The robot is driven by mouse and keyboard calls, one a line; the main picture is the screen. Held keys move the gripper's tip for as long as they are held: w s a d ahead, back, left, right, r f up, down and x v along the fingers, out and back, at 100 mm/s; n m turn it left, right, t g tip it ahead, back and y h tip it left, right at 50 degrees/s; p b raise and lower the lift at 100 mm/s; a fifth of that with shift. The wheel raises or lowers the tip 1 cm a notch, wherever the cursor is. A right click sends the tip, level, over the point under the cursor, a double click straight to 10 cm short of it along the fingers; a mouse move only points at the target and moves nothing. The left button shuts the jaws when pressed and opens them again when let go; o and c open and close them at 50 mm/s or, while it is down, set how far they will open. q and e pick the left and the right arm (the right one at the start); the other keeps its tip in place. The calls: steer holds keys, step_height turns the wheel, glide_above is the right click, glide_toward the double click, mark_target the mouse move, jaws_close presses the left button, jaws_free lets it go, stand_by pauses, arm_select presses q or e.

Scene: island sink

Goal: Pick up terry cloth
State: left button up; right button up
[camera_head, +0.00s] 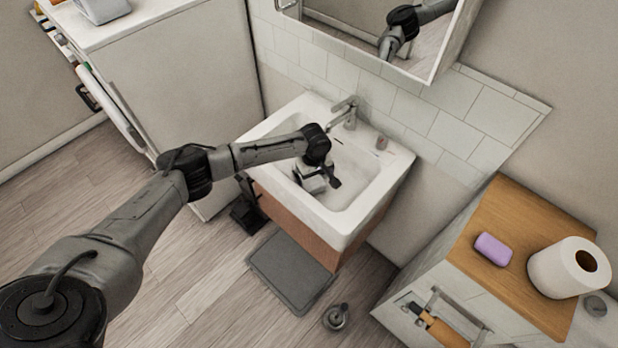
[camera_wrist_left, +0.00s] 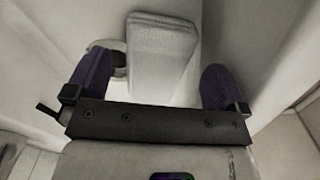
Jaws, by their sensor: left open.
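A pale grey, rough-textured block-like thing, which looks like the folded terry cloth (camera_wrist_left: 160,48), lies in the white sink (camera_head: 355,205). In the left wrist view it sits between the spread purple fingers of my left gripper (camera_wrist_left: 158,78), with a gap to each finger. In the head view my left gripper (camera_head: 322,184) is down inside the basin, open, and it and my arm mostly hide the cloth. A pale ring, perhaps the drain (camera_wrist_left: 118,58), shows beside the cloth. My right gripper is not in view.
The faucet (camera_head: 345,113) stands at the sink's back edge, close to my wrist. A mirror cabinet (camera_head: 440,42) hangs above. A wooden-topped cabinet (camera_head: 517,268) at right holds purple soap (camera_head: 493,249) and a paper roll (camera_head: 567,268). A grey scale-like slab (camera_head: 290,270) lies on the floor.

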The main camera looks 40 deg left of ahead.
mark_target(313, 181)
arm_select(q)
step_height(313, 181, down, 4)
steer(key=shift+w+a+r+b, duration=0.1)
steer(key=shift+a+r+b, duration=0.05)
steer(key=shift+b, duration=0.5)
steer(key=shift+f, duration=0.45)
steer(key=c, duration=0.8)
